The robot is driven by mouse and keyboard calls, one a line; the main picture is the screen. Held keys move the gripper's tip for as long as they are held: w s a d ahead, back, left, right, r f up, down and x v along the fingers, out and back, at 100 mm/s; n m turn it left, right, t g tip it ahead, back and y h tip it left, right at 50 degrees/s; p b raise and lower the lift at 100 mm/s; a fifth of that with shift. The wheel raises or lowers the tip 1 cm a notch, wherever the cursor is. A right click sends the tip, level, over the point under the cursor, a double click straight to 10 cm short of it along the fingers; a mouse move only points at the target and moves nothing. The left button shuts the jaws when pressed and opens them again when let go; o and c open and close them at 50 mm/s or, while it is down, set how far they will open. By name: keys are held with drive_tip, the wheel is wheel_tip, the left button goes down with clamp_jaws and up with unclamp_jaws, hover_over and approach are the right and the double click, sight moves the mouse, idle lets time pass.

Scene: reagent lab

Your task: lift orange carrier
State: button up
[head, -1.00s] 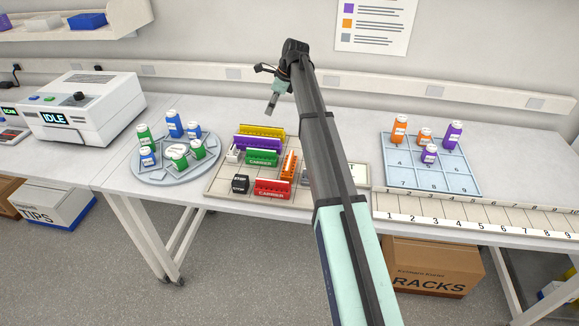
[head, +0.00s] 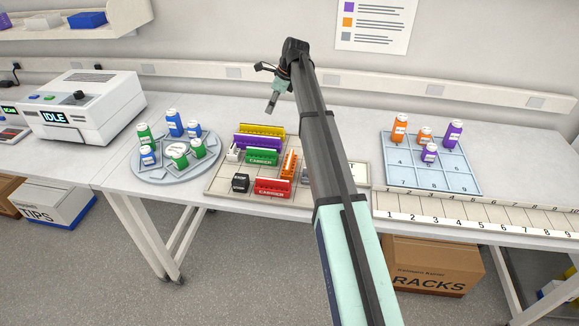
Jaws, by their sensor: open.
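The orange carrier (head: 289,164) stands on the beige gridded tray (head: 222,184), close to the left side of my arm. It is narrow and runs front to back in the picture. It sits right of the green carrier (head: 262,157) and behind the red carrier (head: 272,187). My gripper (head: 268,88) is up in the air, above and behind the carriers, apart from all of them. It is open and empty. My arm hides part of the tray to the right of the orange carrier.
Purple (head: 258,142) and yellow (head: 262,131) carriers stand behind the green one. A round rack (head: 145,173) with bottles is to the left, and a blue numbered rack (head: 459,180) with bottles to the right.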

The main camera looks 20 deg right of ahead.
wheel_tip(320, 180, up, 5)
drive_tip(key=n+h, duration=0.4)
drive_tip(key=n, duration=1.1)
hover_over(289, 159)
drive_tip(key=s, duration=0.1)
drive_tip(key=f+n, duration=0.1)
drive_tip(key=f, duration=0.3)
drive_tip(key=f+n+p, duration=0.1)
drive_tip(key=f, duration=0.3)
drive_tip(key=f+n+p, duration=0.1)
drive_tip(key=f, duration=0.3)
drive_tip(key=shift+w+d+f+g+h, duration=0.1)
drive_tip(key=shift+w+g+h, duration=0.2)
drive_tip(key=shift+g, duration=0.1)
drive_tip(key=shift+w+f+p, duration=0.25)
drive_tip(key=shift+f+p, duration=0.45)
drive_tip(key=shift+f, duration=0.7)
drive_tip(key=shift+w+f+p, duration=0.2)
drive_tip(key=shift+f+p, duration=0.45)
drive_tip(key=shift+f, duration=0.7)
